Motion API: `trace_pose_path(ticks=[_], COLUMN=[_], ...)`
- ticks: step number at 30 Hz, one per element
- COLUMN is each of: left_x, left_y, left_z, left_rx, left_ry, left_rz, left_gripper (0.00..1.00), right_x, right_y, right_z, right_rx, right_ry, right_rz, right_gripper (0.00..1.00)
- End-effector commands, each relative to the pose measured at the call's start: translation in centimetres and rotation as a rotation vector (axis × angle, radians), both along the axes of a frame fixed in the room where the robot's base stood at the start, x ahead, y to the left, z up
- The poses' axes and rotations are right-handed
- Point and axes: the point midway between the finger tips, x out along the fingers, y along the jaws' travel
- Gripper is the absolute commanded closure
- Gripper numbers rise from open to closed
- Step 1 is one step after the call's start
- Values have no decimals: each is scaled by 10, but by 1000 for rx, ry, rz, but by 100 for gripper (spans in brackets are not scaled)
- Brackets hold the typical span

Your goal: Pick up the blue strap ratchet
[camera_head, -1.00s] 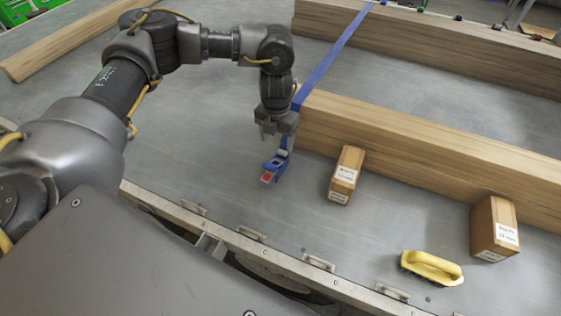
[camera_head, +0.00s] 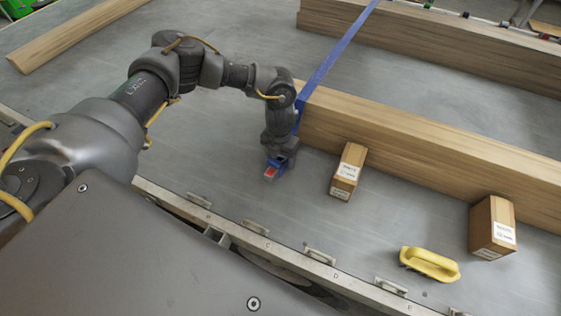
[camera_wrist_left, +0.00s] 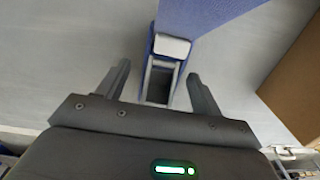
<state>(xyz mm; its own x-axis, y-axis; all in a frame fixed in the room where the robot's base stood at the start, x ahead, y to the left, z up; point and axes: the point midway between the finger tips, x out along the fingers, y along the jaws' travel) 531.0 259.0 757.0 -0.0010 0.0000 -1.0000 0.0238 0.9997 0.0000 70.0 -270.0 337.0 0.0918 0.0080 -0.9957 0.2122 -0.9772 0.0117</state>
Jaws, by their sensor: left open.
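The blue strap ratchet (camera_head: 272,172) lies on the grey trailer deck at the end of the blue strap (camera_head: 333,57), which runs over the wooden beams. A red spot shows at its near end in the head view. My left gripper (camera_head: 277,160) is low over the ratchet and hides part of it. In the left wrist view the left gripper (camera_wrist_left: 158,90) is open, one finger on each side of the ratchet's metal frame (camera_wrist_left: 163,75). There are gaps beside the frame, wider on the left. My right gripper is not in view.
A small labelled cardboard box (camera_head: 348,171) stands right of the ratchet, close to the long wooden beam (camera_head: 420,126). The deck's near edge has metal brackets (camera_head: 256,228). Deck left of the ratchet is clear.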

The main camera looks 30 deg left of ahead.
Motion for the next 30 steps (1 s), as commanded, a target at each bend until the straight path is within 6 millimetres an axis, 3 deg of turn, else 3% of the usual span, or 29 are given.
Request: trace_pose_path(ticks=[8, 21, 30], left_x=[0, 0, 1], left_y=[0, 0, 0], left_z=[-3, -3, 0], left_rx=[0, 0, -1], left_ry=[0, 0, -2], left_rz=[0, 0, 0], left_gripper=[35, 92, 92], right_x=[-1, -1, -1], right_y=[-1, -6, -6], right_z=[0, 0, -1], right_rx=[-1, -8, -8], right_ry=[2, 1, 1], right_rz=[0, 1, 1], right_gripper=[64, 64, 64])
